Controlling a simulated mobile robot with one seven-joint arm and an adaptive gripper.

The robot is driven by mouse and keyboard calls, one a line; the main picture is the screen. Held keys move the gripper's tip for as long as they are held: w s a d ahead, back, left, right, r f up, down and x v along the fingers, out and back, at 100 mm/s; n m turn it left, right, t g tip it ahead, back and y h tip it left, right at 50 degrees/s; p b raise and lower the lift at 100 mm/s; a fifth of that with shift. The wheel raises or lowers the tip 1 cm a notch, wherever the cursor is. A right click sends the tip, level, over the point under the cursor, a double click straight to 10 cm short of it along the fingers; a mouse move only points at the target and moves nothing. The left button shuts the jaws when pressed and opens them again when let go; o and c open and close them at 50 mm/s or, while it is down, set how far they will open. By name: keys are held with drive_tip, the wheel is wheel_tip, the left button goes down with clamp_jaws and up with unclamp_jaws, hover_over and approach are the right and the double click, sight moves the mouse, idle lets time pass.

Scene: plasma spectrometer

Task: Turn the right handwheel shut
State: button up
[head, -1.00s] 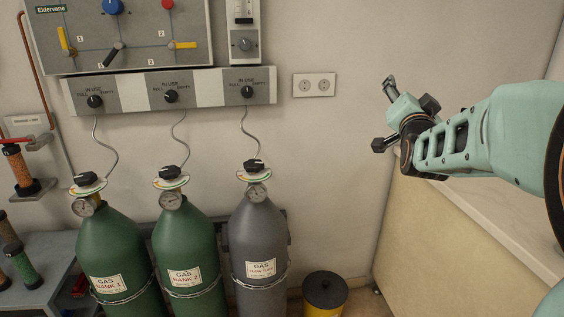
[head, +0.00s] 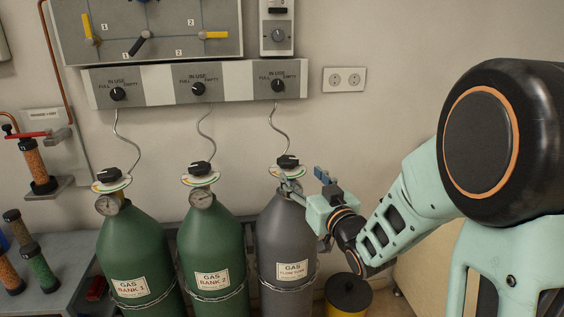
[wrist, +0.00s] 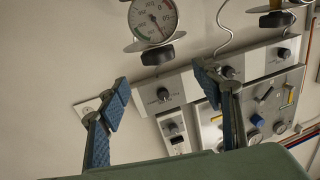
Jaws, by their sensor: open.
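The right handwheel is a black knob (head: 287,161) over a white dial disc on top of the grey gas cylinder (head: 285,235). My gripper (head: 306,182) is beside the cylinder's neck, just right of and slightly below the handwheel in the head view. In the wrist view, which looks upside down, the handwheel (wrist: 157,54) and its pressure gauge (wrist: 153,18) show beyond my fingertips (wrist: 160,92). The blue-padded fingers are spread wide with nothing between them. The gauge is partly hidden by a finger in the head view.
Two green cylinders (head: 138,260) (head: 213,250) with similar handwheels stand to the left. A wall panel with several black knobs (head: 198,89) is above. A wall socket (head: 344,79) is at the right. A black-lidded yellow bin (head: 348,292) stands below my wrist.

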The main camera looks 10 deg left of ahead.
sight(292, 165)
drive_tip(key=x, duration=1)
drive_tip(key=shift+w, duration=0.2)
drive_tip(key=shift+c, duration=0.6)
drive_tip(key=c, duration=1.1)
